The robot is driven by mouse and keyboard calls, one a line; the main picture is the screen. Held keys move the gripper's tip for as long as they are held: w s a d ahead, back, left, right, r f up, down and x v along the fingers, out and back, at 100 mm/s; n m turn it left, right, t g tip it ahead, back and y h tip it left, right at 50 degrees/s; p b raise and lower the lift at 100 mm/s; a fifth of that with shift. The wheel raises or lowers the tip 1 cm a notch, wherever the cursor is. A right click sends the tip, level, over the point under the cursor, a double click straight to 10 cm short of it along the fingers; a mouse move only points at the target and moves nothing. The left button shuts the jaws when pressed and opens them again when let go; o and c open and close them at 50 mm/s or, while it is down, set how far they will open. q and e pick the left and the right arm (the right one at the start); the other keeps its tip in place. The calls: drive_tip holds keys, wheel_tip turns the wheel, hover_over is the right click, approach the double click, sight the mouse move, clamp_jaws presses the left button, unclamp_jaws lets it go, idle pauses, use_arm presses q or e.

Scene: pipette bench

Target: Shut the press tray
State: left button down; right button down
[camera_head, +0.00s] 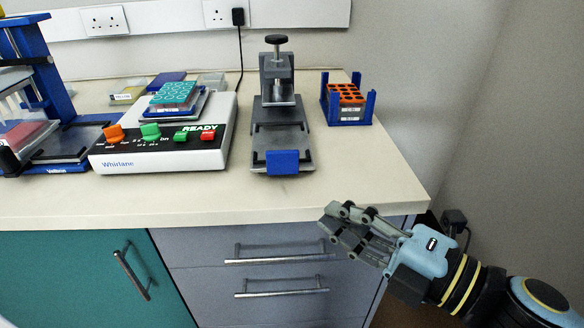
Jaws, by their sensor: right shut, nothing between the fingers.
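The grey press (277,78) stands on the bench at centre, with a black knob on top. Its flat tray (279,137) sticks out at the front, toward the bench edge, with a blue handle block (283,162) at its front end. My right gripper (329,219) is shut and empty. In the picture it is below and right of the blue handle, by the bench's front edge and apart from the tray. My left gripper is not in view.
A white Whirlane mixer (160,160) with a teal-topped plate stands left of the press. A blue rack with an orange top (346,98) stands to its right. A blue-framed device (32,60) is at far left. The bench (370,170) is clear at front right.

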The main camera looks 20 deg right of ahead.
sight(284, 137)
drive_tip(key=x, duration=0.3)
drive_tip(key=d+p+x, duration=0.1)
drive_tip(key=x, duration=0.3)
drive_tip(key=w+d+p+x, duration=0.1)
drive_tip(key=x, duration=0.3)
drive_tip(key=shift+w+a+f, duration=0.1)
drive_tip(key=shift+w, duration=0.6)
drive_tip(key=shift+w+d, duration=0.3)
drive_tip(key=shift+w, duration=0.15)
drive_tip(key=w+d, duration=0.1)
drive_tip(key=w, duration=0.3)
drive_tip(key=w+d, duration=0.1)
drive_tip(key=w, duration=0.4)
drive_tip(key=w+d+b, duration=0.1)
drive_tip(key=w+d, duration=0.1)
drive_tip(key=w, duration=0.2)
drive_tip(key=shift+w, duration=0.35)
drive_tip(key=shift+r, duration=0.2)
